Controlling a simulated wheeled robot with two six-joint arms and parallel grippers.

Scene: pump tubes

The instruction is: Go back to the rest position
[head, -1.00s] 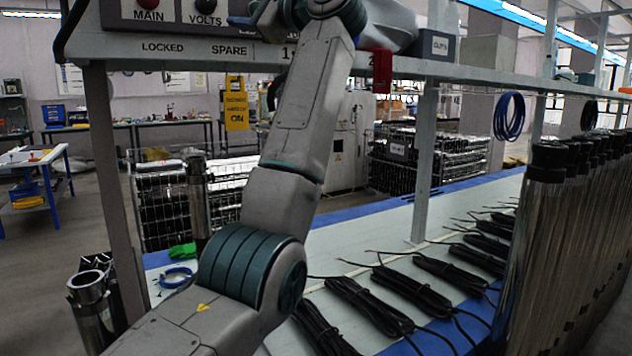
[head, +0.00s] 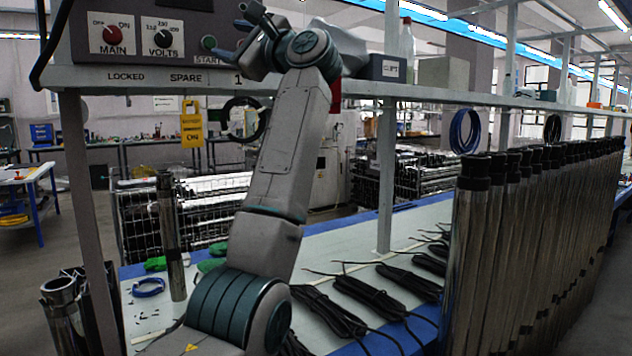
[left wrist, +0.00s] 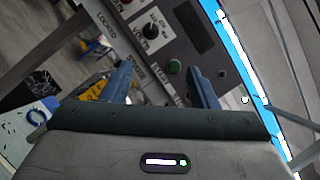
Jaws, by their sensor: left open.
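My left gripper (head: 232,38) is at the end of the raised grey and teal left arm, at shelf height in front of the dark control box (head: 135,32). Its fingers point left, near the green start button (head: 208,43). In the left wrist view the left gripper (left wrist: 160,86) has two blue-grey fingers spread apart with nothing between them. The control box (left wrist: 180,32) with its dials lies beyond them. I cannot tell whether the gripper touches the box. My right gripper is not in view.
The shelf (head: 350,88) runs above the workbench (head: 330,240). Black cable bundles (head: 375,298) lie on the bench. A row of metal pump tubes (head: 540,240) stands at the right. One tube (head: 170,235) stands upright at left, near a blue ring (head: 148,287).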

